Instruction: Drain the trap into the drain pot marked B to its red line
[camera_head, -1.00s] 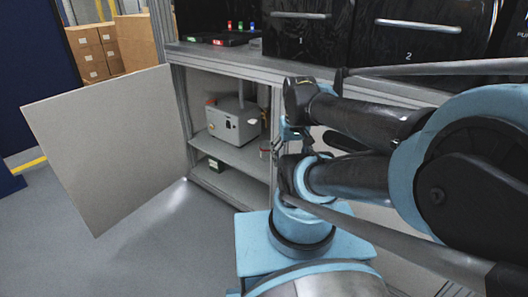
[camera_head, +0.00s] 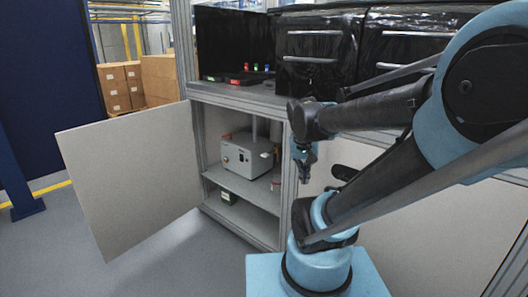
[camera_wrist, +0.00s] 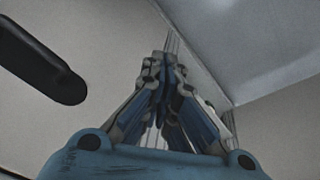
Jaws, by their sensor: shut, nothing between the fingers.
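My gripper (camera_head: 303,172) is shut and empty, hanging in front of the panel just right of the open cabinet bay. In the wrist view its fingers (camera_wrist: 165,65) come together with nothing between them. A light grey machine (camera_head: 240,157) with a pipe rising behind it sits on the cabinet's upper shelf. A small reddish item (camera_head: 276,185), partly hidden by the post, stands at that shelf's right end; I cannot tell what it is. No trap or pot marked B can be made out.
The cabinet door (camera_head: 130,178) stands wide open to the left. A frame post (camera_head: 287,200) separates the bay from my gripper. A black handle-like bar (camera_wrist: 42,62) is close at left in the wrist view. Floor (camera_head: 165,260) before the bay is clear. Cartons (camera_head: 120,88) stand behind.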

